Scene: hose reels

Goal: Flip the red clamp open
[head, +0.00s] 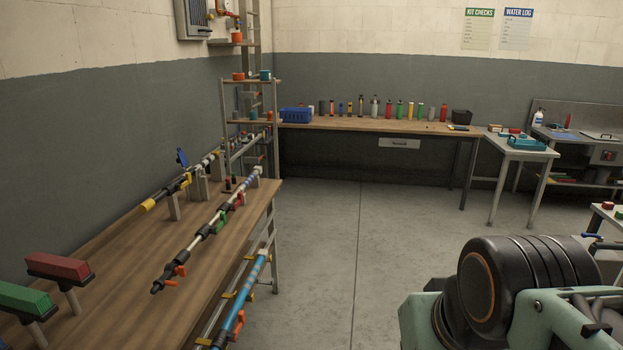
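A long jointed pipe (207,233) lies along the wooden bench on the left, with several small coloured clamps or levers on it. A red one (240,200) sits toward its far end, beyond a green one (221,221). An orange-red one (179,270) is at the near end. They are too small to tell which is the task's red clamp, or whether it is open or shut. My arm fills the lower right corner, well away from the pipe. My gripper is not in view.
The wooden bench (110,255) also holds a second pipe (181,187) and red (59,267) and green brush-like blocks on posts. More pipes hang along its right side. A back bench (350,125) carries bottles and a blue basket (295,115). The concrete floor (350,245) is clear.

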